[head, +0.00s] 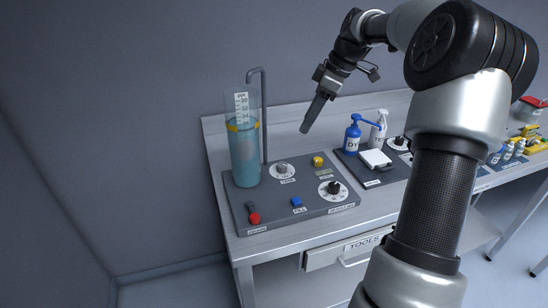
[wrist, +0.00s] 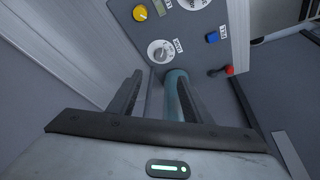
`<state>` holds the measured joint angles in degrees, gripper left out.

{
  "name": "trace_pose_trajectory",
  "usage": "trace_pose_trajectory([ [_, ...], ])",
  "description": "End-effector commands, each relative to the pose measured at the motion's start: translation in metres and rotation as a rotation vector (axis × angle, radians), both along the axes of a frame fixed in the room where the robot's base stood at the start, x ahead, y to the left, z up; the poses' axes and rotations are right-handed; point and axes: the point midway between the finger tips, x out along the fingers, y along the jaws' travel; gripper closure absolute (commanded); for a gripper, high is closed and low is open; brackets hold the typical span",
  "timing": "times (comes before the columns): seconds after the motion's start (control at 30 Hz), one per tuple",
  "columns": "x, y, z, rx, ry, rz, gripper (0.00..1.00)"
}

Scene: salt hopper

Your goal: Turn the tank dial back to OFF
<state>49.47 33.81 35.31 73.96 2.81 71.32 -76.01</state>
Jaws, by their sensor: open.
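The tank dial (head: 282,169) is a grey knob on a round white scale, labelled TANK, on the dark panel just right of the clear tank (head: 245,150). The tank holds blue-green liquid and has a yellow ring near the top. In the wrist view the tank dial (wrist: 160,51) lies beyond the fingertips, its setting too small to read. My gripper (head: 306,128) is in the air above the panel, pointing down and apart from the dial. In the wrist view my gripper (wrist: 158,88) is open, with the tank (wrist: 176,95) showing between and behind its fingers.
The panel (head: 232,203) also bears a yellow knob (head: 318,161), a blue button (head: 297,202), a red-knobbed lever (head: 254,218) and a second dial (head: 331,190). A bent pipe (head: 264,115) rises behind the tank. Bottles (head: 352,139) stand on a tray to the right.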

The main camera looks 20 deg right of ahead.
Motion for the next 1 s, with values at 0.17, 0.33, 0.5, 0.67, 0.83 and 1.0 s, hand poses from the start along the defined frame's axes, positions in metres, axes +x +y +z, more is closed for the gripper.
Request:
trace_pose_trajectory([
  [0.17, 0.002, 0.004, -0.014, 0.008, 0.002, 0.019, 0.55],
  [0.33, 0.008, 0.015, -0.045, 0.008, 0.005, 0.018, 0.55],
  [0.5, 0.017, 0.027, -0.08, 0.007, 0.003, 0.018, 0.55],
  [0.67, 0.024, 0.039, -0.112, 0.008, 0.003, 0.017, 0.55],
  [0.83, 0.031, 0.048, -0.14, 0.007, 0.001, 0.016, 0.55],
  [1.0, 0.035, 0.054, -0.157, 0.006, 0.001, 0.016, 0.55],
])
